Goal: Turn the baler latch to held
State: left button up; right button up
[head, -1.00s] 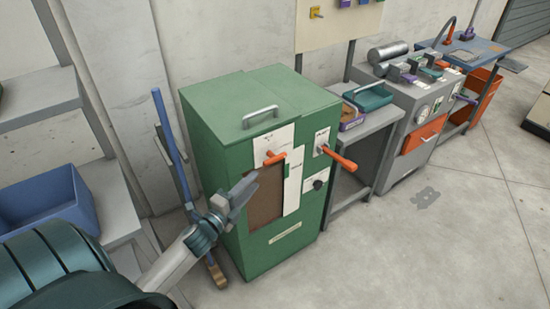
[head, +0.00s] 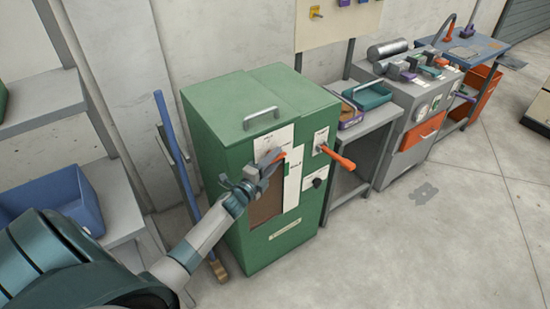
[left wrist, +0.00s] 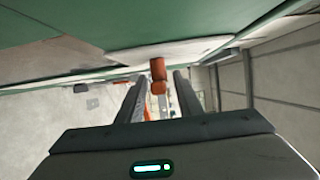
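The green baler cabinet (head: 235,150) stands against the wall. A short orange handle (head: 281,156), seemingly the latch, sits on a white plate on its front. A longer orange lever (head: 338,158) is on the panel to the right. My left gripper (head: 268,161) is at the short handle and partly hides it. In the left wrist view, the left gripper (left wrist: 158,92) is open, with the orange handle (left wrist: 158,76) between its two fingers and gaps on both sides. Whether a finger touches it I cannot tell. My right gripper is not in view.
A grey side table (head: 365,140) with a teal tray (head: 367,95) stands right of the cabinet. A blue-handled broom (head: 170,130) leans at its left. A blue bin (head: 55,203) sits on the left shelf. The floor in front is clear.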

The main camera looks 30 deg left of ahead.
pick_arm(q)
jog(key=shift+w, duration=0.15)
grip_shut()
jog(key=shift+f, duration=0.1)
